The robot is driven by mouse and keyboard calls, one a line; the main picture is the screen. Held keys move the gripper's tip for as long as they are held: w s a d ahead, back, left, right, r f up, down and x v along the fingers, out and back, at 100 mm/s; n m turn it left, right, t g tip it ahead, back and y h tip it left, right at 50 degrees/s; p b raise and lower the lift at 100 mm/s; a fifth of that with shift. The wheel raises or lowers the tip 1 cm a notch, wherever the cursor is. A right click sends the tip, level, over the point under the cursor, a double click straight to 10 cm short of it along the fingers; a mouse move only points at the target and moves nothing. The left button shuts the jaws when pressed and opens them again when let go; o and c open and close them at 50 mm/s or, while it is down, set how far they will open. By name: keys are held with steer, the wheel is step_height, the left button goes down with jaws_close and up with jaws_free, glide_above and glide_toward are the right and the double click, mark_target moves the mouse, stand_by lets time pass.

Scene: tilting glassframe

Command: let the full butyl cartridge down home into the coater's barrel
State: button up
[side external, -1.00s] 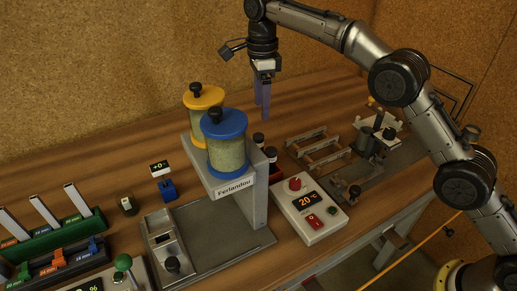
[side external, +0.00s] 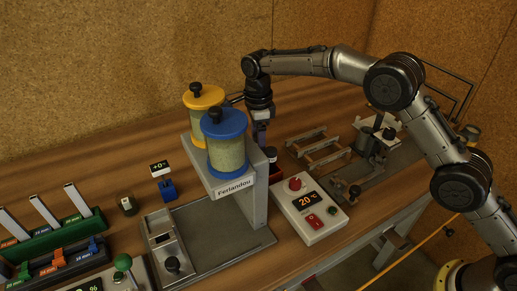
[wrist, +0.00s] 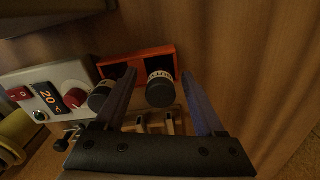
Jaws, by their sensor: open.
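My gripper (side external: 260,140) is open and points down behind the dispenser column. A second similar cartridge (wrist: 99,97) is just outside the left finger; one black cap (side external: 270,153) shows in the side view. Both stand at a red rack (wrist: 144,64) with dark openings. Which cartridge is full cannot be told. A metal device with an upright dark cylinder (side external: 367,141), possibly the coater, stands at the right; its barrel opening cannot be made out.
A grey stand with blue-lidded (side external: 226,150) and yellow-lidded (side external: 204,97) hoppers rises close in front of my gripper. A control box (side external: 309,209) showing 20 sits beside the rack. A rail frame (side external: 318,146) lies to the right. Bare wood lies behind.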

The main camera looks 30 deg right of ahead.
steer(key=shift+f, duration=0.7)
jaws_close()
step_height(320, 180, up, 10)
steer(key=shift+f, duration=0.1)
stand_by(0.3)
